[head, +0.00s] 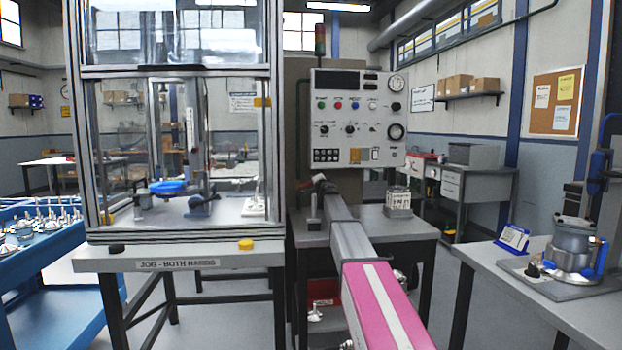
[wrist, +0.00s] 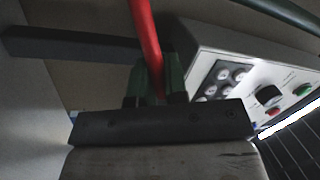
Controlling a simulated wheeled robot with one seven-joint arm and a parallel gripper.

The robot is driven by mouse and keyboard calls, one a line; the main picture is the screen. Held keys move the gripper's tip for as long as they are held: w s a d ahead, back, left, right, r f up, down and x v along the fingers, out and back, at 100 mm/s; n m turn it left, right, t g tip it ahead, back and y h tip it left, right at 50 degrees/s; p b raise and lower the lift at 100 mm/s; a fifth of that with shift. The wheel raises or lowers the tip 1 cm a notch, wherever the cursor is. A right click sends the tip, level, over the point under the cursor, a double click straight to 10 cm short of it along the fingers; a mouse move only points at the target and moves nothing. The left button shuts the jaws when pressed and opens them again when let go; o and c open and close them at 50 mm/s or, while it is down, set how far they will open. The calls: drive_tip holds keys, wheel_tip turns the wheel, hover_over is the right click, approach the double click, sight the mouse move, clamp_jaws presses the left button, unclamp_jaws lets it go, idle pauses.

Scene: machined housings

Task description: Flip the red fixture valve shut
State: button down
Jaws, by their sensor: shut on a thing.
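The red valve lever (wrist: 146,42) shows in the wrist view as a smooth red bar coming down from the top edge. My gripper (wrist: 157,82) has its green finger pads on both sides of the lever and is shut on it. The lever's lower end is hidden between the fingers, and its upper end runs out of view. In the head view, my gripper (head: 322,186) is at the far end of my arm, in front of the grey control cabinet. There the lever is small and mostly hidden, so I cannot tell its angle.
The control panel (head: 358,118) with buttons and gauges stands just behind my gripper. A framed glass enclosure (head: 171,252) is close on the left. A small clear box (head: 398,202) sits on the bench to the right. A dark bar (wrist: 70,45) extends left in the wrist view.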

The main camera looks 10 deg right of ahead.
drive_tip(key=shift+d+f+m+t+h, duration=0.2)
drive_tip(key=shift+f+m+h, duration=0.15)
drive_tip(key=shift+f+m, duration=0.5)
drive_tip(key=shift+d+f+m+t+h, duration=0.15)
drive_tip(key=shift+f+m+h, duration=0.25)
drive_tip(key=shift+m, duration=0.85)
drive_tip(key=shift+f, duration=0.1)
drive_tip(key=c, duration=1.1)
unclamp_jaws()
drive_tip(key=shift+c, duration=0.2)
drive_tip(key=shift+s, duration=0.1)
drive_tip(key=v, duration=0.7)
drive_tip(key=shift+s, duration=0.2)
